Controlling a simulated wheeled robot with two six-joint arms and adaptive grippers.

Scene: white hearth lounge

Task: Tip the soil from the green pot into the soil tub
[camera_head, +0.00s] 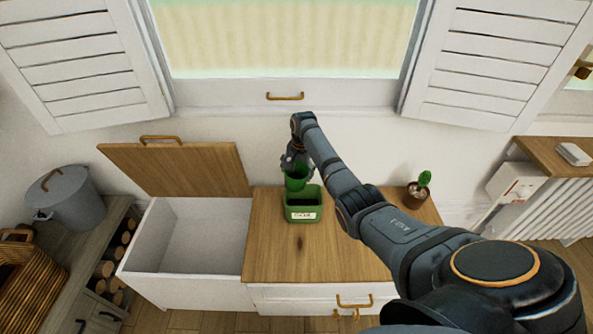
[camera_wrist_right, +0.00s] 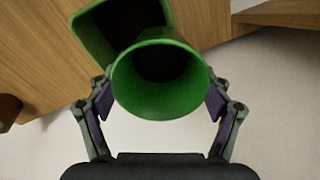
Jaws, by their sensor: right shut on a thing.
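The green pot (camera_head: 296,182) is held in my right gripper (camera_head: 296,168), over the back part of the soil tub. In the right wrist view, the fingers of my right gripper (camera_wrist_right: 160,98) close on both sides of the green pot (camera_wrist_right: 150,100), and its inside looks dark. How far it is tilted is hard to tell. The soil tub (camera_head: 290,214) is a green box with a white label, standing on the wooden top. In the right wrist view, the soil tub (camera_wrist_right: 88,22) shows behind the pot, partly hidden by it. My left gripper is out of view.
An open white chest (camera_head: 150,258) with a raised wooden lid (camera_head: 185,170) is left of the wooden cabinet top (camera_head: 270,255). A small potted cactus (camera_head: 418,190) stands at the right end. A grey bin (camera_head: 72,205) is far left.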

